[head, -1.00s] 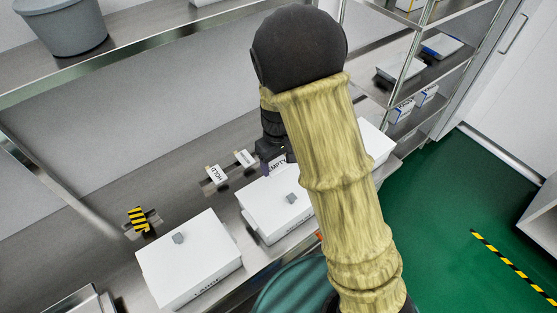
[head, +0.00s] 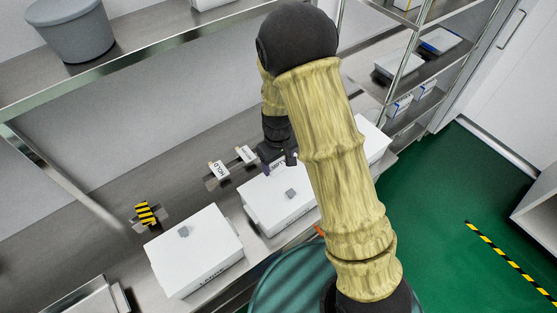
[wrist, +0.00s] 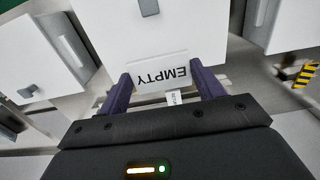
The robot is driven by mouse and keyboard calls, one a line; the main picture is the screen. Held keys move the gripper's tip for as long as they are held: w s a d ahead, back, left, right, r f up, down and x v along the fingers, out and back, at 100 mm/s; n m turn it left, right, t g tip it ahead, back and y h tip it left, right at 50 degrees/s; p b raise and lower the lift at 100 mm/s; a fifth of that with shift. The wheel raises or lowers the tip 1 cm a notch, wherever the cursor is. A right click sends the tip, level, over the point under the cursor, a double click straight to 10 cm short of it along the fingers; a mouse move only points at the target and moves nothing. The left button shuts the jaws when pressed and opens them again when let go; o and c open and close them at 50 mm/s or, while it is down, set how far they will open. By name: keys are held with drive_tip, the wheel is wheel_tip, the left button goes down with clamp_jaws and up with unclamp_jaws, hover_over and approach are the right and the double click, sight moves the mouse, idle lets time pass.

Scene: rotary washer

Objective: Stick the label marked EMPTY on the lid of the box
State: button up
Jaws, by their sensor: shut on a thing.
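The white EMPTY label (wrist: 163,85) is between the two purple fingers of my gripper (wrist: 160,72), its text upside down in the wrist view. My gripper (head: 277,165) is shut on it at the back edge of the middle white box (head: 268,215). This box's lid (wrist: 195,28) has a small grey knob (wrist: 148,7). The label overlaps the lid's edge in the wrist view; I cannot tell whether it touches. In the head view the label is partly hidden by the gripper.
A HOLD label (head: 218,170), another small label (head: 245,154) and a black-yellow striped one (head: 146,213) stand behind the boxes. White boxes flank the middle one, at left (head: 205,255) and right (head: 374,142). A shelf (head: 130,62) runs above the bench.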

sight(278, 182)
drive_tip(key=shift+f+b, duration=3)
drive_tip(key=shift+f, duration=1.1)
drive_tip(key=shift+f, duration=0.3)
drive_tip(key=o, duration=1.1)
wheel_tip(278, 182, up, 18)
drive_tip(key=b, duration=0.3)
drive_tip(key=shift+f+b, duration=0.25)
drive_tip(key=shift+b, duration=0.05)
